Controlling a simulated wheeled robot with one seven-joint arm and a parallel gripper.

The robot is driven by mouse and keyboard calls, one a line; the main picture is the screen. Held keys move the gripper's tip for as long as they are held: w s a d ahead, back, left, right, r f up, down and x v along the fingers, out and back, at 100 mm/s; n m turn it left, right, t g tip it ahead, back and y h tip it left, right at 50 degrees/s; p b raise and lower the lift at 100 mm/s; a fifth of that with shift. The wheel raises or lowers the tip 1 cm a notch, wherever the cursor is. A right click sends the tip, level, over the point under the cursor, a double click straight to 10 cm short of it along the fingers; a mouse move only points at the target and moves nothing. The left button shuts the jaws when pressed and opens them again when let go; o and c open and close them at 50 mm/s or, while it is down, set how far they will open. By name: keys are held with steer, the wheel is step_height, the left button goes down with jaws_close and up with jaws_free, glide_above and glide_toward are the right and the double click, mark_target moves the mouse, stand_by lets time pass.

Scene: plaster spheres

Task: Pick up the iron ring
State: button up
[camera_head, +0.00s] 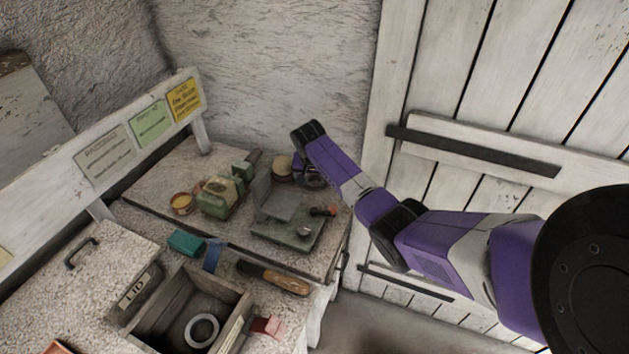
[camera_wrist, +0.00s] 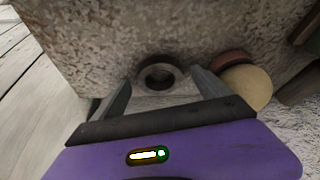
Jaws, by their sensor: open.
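A dark grey iron ring (camera_wrist: 142,76) lies flat on the speckled bench top (camera_wrist: 100,35) in the wrist view. My gripper (camera_wrist: 160,80) is open, with one finger to the left of the ring and one to the right. The ring shows between and just beyond the fingertips, and nothing is held. I cannot tell whether the fingers touch it. In the head view my gripper (camera_head: 309,178) is low over the back right of the bench, and my arm largely hides the ring there.
A round beige piece (camera_wrist: 247,86) lies close to the right finger, beside a reddish one (camera_wrist: 232,59). In the head view, a green scale-like device (camera_head: 287,233) stands in front of my gripper. A wooden box (camera_head: 245,312) at the front holds a pale ring (camera_head: 189,331). A white plank door (camera_head: 480,60) is right.

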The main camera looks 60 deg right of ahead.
steer(key=shift+c, duration=0.5)
steer(key=c, duration=1.7)
steer(key=shift+o, duration=0.2)
steer(key=shift+r, duration=0.1)
